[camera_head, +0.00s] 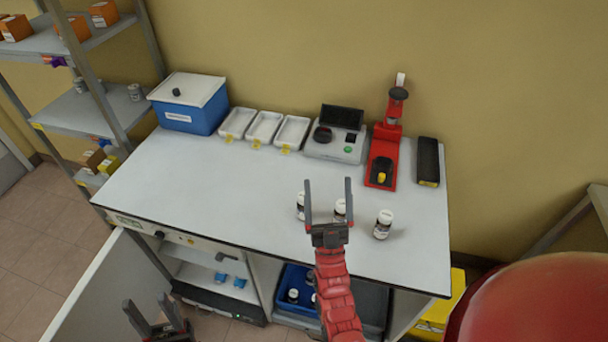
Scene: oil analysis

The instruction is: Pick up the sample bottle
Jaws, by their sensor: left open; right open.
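Three small sample bottles with white caps and dark, labelled bodies stand upright on the white table (220,200). The right one (383,224) is clear of my grippers. The middle one (340,208) shows between the fingers of my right gripper (328,200), close to its right finger. The left one (300,203) is partly hidden behind the left finger. My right gripper is open and empty, pointing toward the back; I cannot tell how far above the table it is. My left gripper (153,312) is open and empty, low in front of the cabinet.
A blue box with a white lid (190,105), white trays (264,127), a grey device (336,138), a red press (384,150) and a black case (428,160) line the back. Below, a blue crate (284,310) holds bottles. Shelves (85,110) stand left. The table's middle is clear.

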